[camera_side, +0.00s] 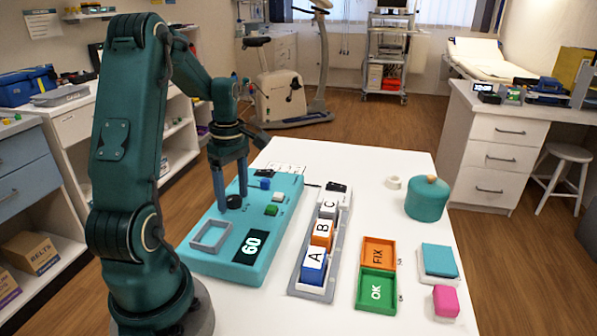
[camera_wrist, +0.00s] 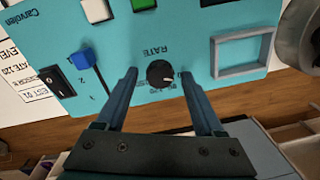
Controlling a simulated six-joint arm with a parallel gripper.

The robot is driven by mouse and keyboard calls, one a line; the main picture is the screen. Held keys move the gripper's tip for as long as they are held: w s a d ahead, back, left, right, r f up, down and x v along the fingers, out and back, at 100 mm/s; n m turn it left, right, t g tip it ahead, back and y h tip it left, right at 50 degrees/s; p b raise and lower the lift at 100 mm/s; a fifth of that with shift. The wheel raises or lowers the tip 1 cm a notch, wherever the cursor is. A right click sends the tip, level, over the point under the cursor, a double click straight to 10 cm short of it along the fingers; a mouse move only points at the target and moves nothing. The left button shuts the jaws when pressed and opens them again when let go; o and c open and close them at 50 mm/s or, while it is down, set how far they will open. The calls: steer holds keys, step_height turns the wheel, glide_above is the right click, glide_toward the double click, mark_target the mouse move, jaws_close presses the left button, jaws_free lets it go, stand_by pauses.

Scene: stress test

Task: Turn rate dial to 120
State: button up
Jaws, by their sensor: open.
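The teal console (camera_side: 222,262) lies on the left of the white table, and its display (camera_side: 250,246) reads 60. The rate dial (camera_wrist: 160,73) is a small black knob with a white pointer mark, above printed scale marks and next to the word RATE. It also shows in the side view (camera_side: 234,202), partly hidden by a finger. My gripper (camera_wrist: 160,76) is open, with one finger on each side of the dial. A gap shows between the dial and both fingers in the wrist view. In the side view my gripper (camera_side: 232,200) points down at the console.
A blue-topped lever (camera_wrist: 86,62), a black rocker switch (camera_wrist: 57,82) and a grey raised frame (camera_wrist: 240,54) flank the dial. A printed card (camera_wrist: 22,88) includes "RATE 120". A tray of lettered blocks (camera_side: 322,240), orange and green trays and a teal pot (camera_side: 427,200) stand right.

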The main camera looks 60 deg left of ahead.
jaws_close()
steer(key=shift+m, duration=0.3)
steer(key=m, duration=0.3)
steer(key=shift+m, duration=0.3)
steer(key=m, duration=0.4)
steer(key=shift+w+d+m, duration=0.1)
steer(key=shift+m, duration=0.2)
steer(key=m, duration=0.4)
steer(key=shift+m+y, duration=0.3)
steer(key=shift+m, duration=2.2)
